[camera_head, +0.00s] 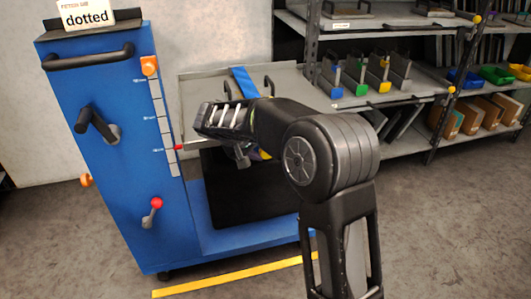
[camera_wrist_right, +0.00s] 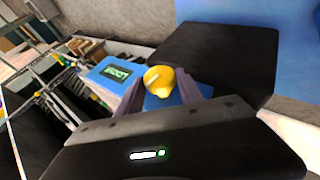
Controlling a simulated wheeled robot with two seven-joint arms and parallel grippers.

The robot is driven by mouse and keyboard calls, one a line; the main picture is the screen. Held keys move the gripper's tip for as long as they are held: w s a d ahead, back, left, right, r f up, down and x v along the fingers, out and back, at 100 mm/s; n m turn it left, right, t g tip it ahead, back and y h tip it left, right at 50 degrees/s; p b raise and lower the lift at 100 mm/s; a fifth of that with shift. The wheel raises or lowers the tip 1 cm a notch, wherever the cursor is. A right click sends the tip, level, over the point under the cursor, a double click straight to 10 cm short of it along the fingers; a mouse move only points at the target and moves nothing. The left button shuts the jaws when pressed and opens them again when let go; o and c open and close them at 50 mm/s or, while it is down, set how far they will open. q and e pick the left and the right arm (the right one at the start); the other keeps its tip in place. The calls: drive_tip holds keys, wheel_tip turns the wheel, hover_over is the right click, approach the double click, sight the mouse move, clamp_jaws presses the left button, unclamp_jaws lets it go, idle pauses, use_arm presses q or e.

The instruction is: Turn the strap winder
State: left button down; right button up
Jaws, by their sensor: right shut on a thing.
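The strap winder's yellow knob (camera_wrist_right: 158,80) sits between the two fingers of my right gripper (camera_wrist_right: 160,86) in the right wrist view. My right gripper is shut on this knob. Blue parts (camera_wrist_right: 162,101) show under it, and beside it is a blue box with a small green-lettered display (camera_wrist_right: 117,71); its word is hard to read at this angle. In the head view my right gripper (camera_head: 248,157) is mostly hidden by its own wrist, with a bit of yellow beside it. A blue strap (camera_head: 244,82) runs over the grey tray behind. My left gripper is out of view.
A blue cart (camera_head: 115,190) stands left, with a black handle, a crank (camera_head: 97,127), a red-knobbed lever (camera_head: 152,212), an orange slider on a scale and a "dotted" sign. A black block (camera_head: 235,190) sits on its base. Shelves with bins stand right. Floor (camera_head: 450,240) at right is clear.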

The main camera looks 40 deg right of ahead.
drive_tip(key=shift+a+f+g+h+b, duration=0.15)
drive_tip(key=shift+h+b, duration=0.1)
drive_tip(key=shift+h, duration=0.25)
drive_tip(key=shift+f+g+h+b, duration=0.1)
drive_tip(key=shift+g+h+b, duration=0.1)
drive_tip(key=shift+h, duration=0.3)
drive_tip(key=shift+r+n, duration=0.1)
drive_tip(key=shift+n, duration=0.2)
drive_tip(key=o, duration=1.3)
drive_tip(key=shift+o, duration=0.2)
drive_tip(key=w+p+v, duration=0.1)
drive_tip(key=p+v, duration=0.1)
drive_tip(key=v, duration=0.5)
drive_tip(key=shift+s+a+r, duration=0.15)
drive_tip(key=shift+s+a, duration=0.2)
drive_tip(key=shift+s, duration=0.2)
